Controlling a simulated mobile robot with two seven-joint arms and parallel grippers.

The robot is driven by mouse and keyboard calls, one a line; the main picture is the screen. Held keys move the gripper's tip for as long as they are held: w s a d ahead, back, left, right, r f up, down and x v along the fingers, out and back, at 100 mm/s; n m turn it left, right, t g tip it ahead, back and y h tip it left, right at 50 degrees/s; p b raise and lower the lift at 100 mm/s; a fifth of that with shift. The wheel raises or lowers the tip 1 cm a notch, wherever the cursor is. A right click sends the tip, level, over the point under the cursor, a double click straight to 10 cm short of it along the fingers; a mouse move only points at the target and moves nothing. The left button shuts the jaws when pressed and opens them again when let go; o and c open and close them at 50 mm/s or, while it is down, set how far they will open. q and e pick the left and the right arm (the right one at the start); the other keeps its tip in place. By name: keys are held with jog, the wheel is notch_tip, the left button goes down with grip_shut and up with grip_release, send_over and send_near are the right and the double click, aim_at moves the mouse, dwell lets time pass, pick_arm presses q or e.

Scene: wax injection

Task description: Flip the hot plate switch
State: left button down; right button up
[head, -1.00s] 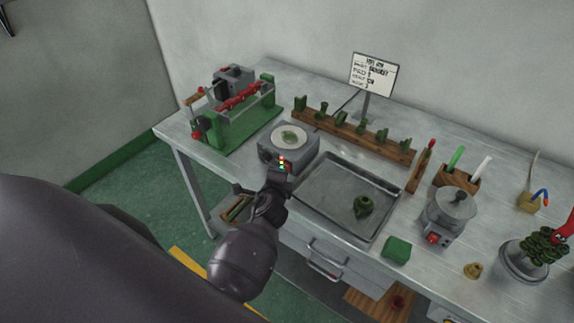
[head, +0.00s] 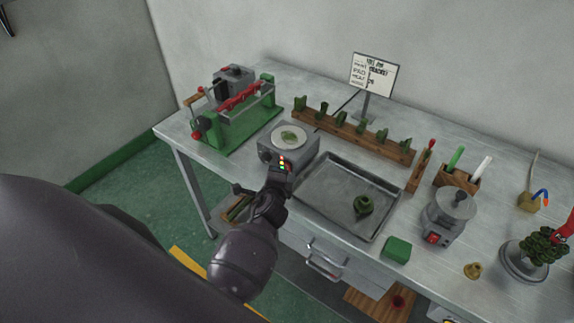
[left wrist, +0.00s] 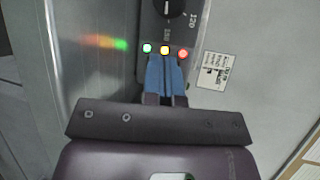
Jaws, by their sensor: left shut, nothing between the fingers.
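The hot plate (head: 300,150) is a grey box with a round pale top and a small green piece on it. It stands near the front edge of the bench. My left gripper (head: 279,173) is at its front face, shut and empty. In the left wrist view, the blue fingertips (left wrist: 166,72) are close to the front panel, just below a green, a yellow and a red light (left wrist: 165,50). A black dial knob (left wrist: 172,6) is beyond the lights. I cannot make out the switch; the fingers may cover it. Contact cannot be told.
A metal tray (head: 325,209) with a green piece lies right of the hot plate. A green-framed machine (head: 235,120) stands left, and a wooden rack (head: 355,137) of green pieces behind. A grey pot with a red switch (head: 447,220) stands further right.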

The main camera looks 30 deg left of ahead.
pick_arm(q)
jog(key=shift+w, duration=0.2)
jog(key=shift+w, duration=0.25)
jog(key=shift+w+r, duration=0.1)
jog(key=shift+w, duration=0.15)
dwell(1.0)
jog(key=shift+s, duration=0.75)
jog(key=shift+s+a+f+p, duration=0.1)
jog(key=shift+s+f+p, duration=0.1)
jog(key=shift+s, duration=1.05)
jog(key=shift+s+a+f+p, duration=0.1)
jog(key=shift+s+f+p, duration=0.1)
jog(key=shift+s, duration=1)
